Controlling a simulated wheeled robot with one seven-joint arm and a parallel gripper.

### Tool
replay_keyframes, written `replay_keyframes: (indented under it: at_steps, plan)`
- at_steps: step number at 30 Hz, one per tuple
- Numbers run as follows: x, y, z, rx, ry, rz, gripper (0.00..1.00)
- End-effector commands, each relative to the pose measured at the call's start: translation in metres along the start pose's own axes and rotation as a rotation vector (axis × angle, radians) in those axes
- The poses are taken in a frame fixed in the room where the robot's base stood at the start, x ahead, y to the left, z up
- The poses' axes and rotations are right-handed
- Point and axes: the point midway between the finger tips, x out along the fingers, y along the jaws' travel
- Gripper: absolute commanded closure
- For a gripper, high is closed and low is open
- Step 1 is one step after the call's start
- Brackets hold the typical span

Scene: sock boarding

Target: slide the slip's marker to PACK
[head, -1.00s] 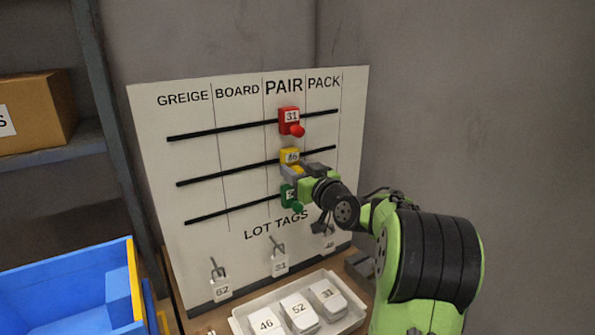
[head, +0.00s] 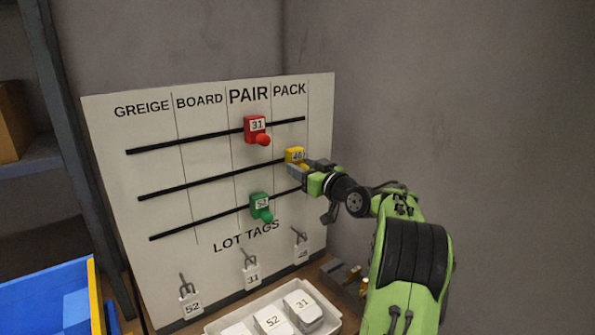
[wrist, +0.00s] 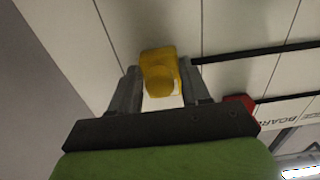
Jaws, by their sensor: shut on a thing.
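The white board (head: 205,225) has columns GREIGE, BOARD, PAIR and PACK and three black slots. The yellow marker (head: 293,153), its label seeming to read 46, is on the middle slot in the PACK column. My gripper (head: 301,168) is shut on it; the wrist view also shows the yellow marker (wrist: 158,72) between both fingers. The red marker (head: 255,126), labelled 31, is on the top slot under PAIR. The green marker (head: 259,205) is on the bottom slot under PAIR; its label is hard to read. I cannot make out a separate slip.
Below the board's LOT TAGS heading, tags hang on hooks, including 52 (head: 191,306) and 31 (head: 252,279). A white tray (head: 331,325) with numbered blocks stands below. A blue bin (head: 50,300) is at lower left. The grey wall is right of the board.

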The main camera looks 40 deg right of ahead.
Motion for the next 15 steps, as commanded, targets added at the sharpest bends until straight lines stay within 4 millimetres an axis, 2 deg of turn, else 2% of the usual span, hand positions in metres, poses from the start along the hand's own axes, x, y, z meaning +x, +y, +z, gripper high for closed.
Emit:
replay_keyframes:
  at_steps: [4, 5, 6, 15]
  plan:
    - [-0.0012, 0.0036, -0.0018, -0.005, 0.004, 0.011, 1.00]
    - [-0.0013, 0.0036, -0.0019, -0.005, 0.004, 0.011, 0.52]
    - [-0.0013, 0.0037, -0.0020, -0.005, 0.004, 0.011, 0.46]
    - [-0.0010, 0.0027, -0.0009, -0.004, 0.002, 0.009, 0.46]
